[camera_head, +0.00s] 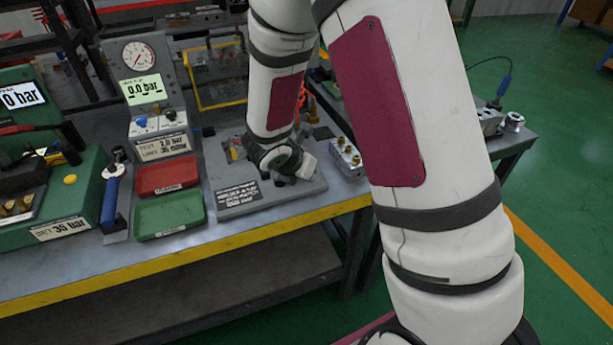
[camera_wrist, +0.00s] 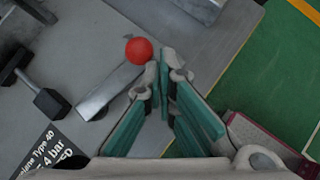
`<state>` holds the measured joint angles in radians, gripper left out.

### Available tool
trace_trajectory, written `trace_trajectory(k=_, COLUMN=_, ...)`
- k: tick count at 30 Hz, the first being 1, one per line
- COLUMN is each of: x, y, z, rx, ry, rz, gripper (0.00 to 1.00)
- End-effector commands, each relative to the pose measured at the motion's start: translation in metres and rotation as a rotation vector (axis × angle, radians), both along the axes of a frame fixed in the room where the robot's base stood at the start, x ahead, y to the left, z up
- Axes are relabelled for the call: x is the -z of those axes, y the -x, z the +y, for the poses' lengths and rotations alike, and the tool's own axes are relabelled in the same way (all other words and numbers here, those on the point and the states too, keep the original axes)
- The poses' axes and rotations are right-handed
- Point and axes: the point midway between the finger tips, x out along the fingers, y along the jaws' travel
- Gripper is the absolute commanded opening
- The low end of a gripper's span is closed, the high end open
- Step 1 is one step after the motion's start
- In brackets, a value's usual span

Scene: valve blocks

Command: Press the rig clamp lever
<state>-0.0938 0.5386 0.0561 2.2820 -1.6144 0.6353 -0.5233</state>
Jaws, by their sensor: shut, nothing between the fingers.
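In the wrist view, a round red knob (camera_wrist: 139,50) sits near a flat grey metal bar (camera_wrist: 112,90), which looks like the clamp lever. My gripper (camera_wrist: 164,78) is shut and empty, its green-padded fingers meeting at the tips just right of and below the red knob. I cannot tell whether the tips touch the knob or bar. In the head view, my wrist is low over the grey rig plate (camera_head: 245,199) with its printed label; my arm hides the lever and fingertips there.
A black T-shaped piece (camera_wrist: 45,98) lies left of the bar. Red (camera_head: 166,175) and green (camera_head: 168,214) trays sit left of the rig plate. A gauge stand (camera_head: 140,70) is behind them. A small metal block with brass fittings (camera_head: 345,155) is to the right, near the table's edge.

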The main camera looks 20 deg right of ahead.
Motion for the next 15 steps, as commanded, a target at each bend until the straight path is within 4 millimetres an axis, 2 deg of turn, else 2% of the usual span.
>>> trace_trajectory(k=15, x=-0.0004, y=-0.0054, z=-0.0039, rx=-0.001, ry=0.000, rz=-0.001, gripper=0.00)
